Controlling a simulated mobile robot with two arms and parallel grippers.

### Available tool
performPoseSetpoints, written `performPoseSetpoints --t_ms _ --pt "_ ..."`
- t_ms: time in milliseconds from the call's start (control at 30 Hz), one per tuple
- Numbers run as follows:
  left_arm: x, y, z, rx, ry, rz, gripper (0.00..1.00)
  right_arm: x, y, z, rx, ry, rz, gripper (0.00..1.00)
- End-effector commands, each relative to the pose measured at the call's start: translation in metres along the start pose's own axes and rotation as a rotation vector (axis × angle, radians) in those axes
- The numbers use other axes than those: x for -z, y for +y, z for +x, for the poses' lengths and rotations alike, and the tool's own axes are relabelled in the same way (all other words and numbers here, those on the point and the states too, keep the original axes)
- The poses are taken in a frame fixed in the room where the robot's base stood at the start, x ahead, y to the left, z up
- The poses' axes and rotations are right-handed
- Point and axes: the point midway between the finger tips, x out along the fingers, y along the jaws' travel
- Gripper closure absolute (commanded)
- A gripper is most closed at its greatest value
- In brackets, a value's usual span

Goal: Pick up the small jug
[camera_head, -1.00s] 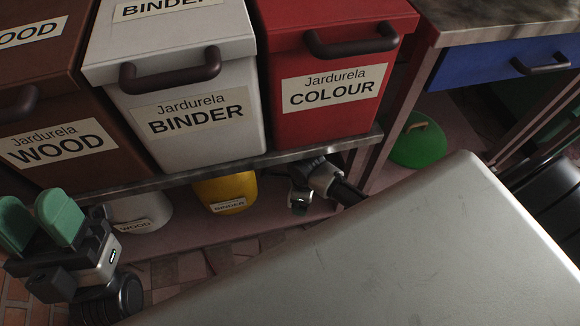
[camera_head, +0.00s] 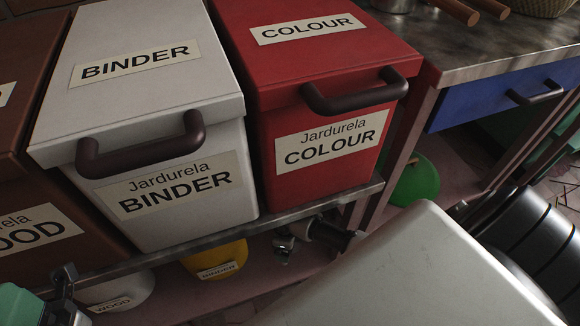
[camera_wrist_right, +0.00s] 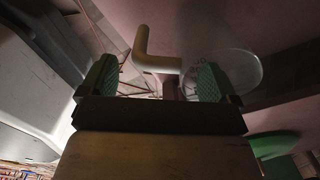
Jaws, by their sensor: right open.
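I cannot pick out the small jug for sure in either view. In the right wrist view, a clear, rounded, glass-like thing (camera_wrist_right: 245,70) shows just beyond and beside the right-hand finger. I cannot tell whether it is the jug. My right gripper (camera_wrist_right: 157,78) is open, its green pads wide apart. A pale bent rod (camera_wrist_right: 150,55) shows beyond the gap between them; I cannot tell its distance. Part of my left gripper (camera_head: 20,303) shows at the bottom left of the head view; most of it is cut off.
White (camera_head: 160,115) and red (camera_head: 330,100) lidded bins stand on a shelf. Below are a white WOOD container (camera_head: 122,288), a yellow BINDER container (camera_head: 217,257) and a grey-black device (camera_head: 300,235). A green rounded thing (camera_head: 415,182) lies right. A counter (camera_head: 480,45) stands beyond.

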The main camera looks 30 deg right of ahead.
Motion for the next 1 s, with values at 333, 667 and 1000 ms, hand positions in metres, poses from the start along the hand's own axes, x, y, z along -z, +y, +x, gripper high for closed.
performPoseSetpoints --t_ms 333,667,1000 --pt "-0.003 -0.0005 0.0012 -0.009 0.022 0.003 0.57 -0.0003 -0.0007 0.0134 0.001 -0.002 0.0 0.1" --pt "-0.003 -0.0004 0.0011 -0.009 0.022 0.003 0.57 -0.0002 -0.0005 0.0134 0.001 -0.001 0.0 0.61" --pt "-0.0032 -0.0007 0.0016 -0.007 0.017 0.003 0.57 -0.0001 -0.001 0.012 0.001 -0.002 0.0 0.69"
